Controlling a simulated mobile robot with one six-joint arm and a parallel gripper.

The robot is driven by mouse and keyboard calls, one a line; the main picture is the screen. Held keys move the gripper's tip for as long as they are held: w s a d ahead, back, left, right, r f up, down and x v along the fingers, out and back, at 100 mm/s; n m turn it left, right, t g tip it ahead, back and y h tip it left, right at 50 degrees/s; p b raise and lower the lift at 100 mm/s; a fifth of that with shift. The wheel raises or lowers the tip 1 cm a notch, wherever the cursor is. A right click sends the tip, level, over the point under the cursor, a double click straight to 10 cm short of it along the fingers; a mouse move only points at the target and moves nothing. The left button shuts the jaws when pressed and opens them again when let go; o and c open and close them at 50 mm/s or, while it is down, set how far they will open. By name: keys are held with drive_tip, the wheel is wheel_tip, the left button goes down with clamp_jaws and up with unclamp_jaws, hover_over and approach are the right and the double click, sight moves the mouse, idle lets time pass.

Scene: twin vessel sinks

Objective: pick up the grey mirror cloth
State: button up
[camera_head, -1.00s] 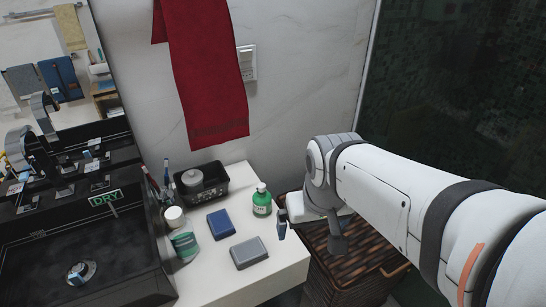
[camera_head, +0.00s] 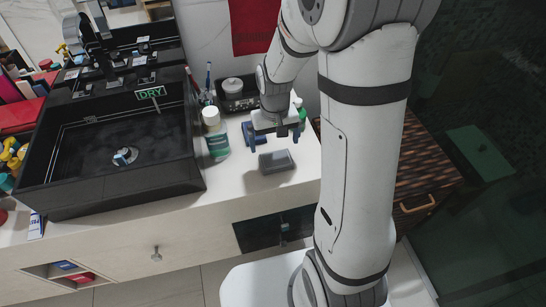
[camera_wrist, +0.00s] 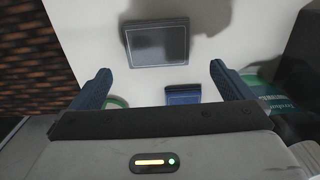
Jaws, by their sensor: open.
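The grey mirror cloth (camera_head: 276,162) is a small folded rectangle lying flat on the white counter, near its front right part. In the wrist view the cloth (camera_wrist: 157,44) lies ahead of the fingertips, roughly centred between them. My gripper (camera_head: 274,141) is above the counter just behind the cloth, open and empty. In the wrist view my gripper (camera_wrist: 160,72) has its two blue fingers spread wider than the cloth. I cannot tell the exact height above the counter.
A folded blue cloth (camera_wrist: 183,95) lies close to the grey one, nearer the gripper in the wrist view. A white-capped green bottle (camera_head: 216,138) stands left, beside the black sink (camera_head: 90,185). A black tray (camera_head: 238,103) stands behind. A woven basket (camera_head: 415,165) is right of the counter.

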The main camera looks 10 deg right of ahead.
sight(276, 159)
drive_tip(key=f, duration=0.7)
drive_tip(key=shift+s+d, duration=0.15)
drive_tip(key=shift+s, duration=0.15)
drive_tip(key=shift+c, duration=0.2)
drive_tip(key=c, duration=0.9)
drive_tip(key=shift+o, duration=0.2)
drive_tip(key=shift+r, duration=0.1)
wheel_tip(276, 159, up, 10)
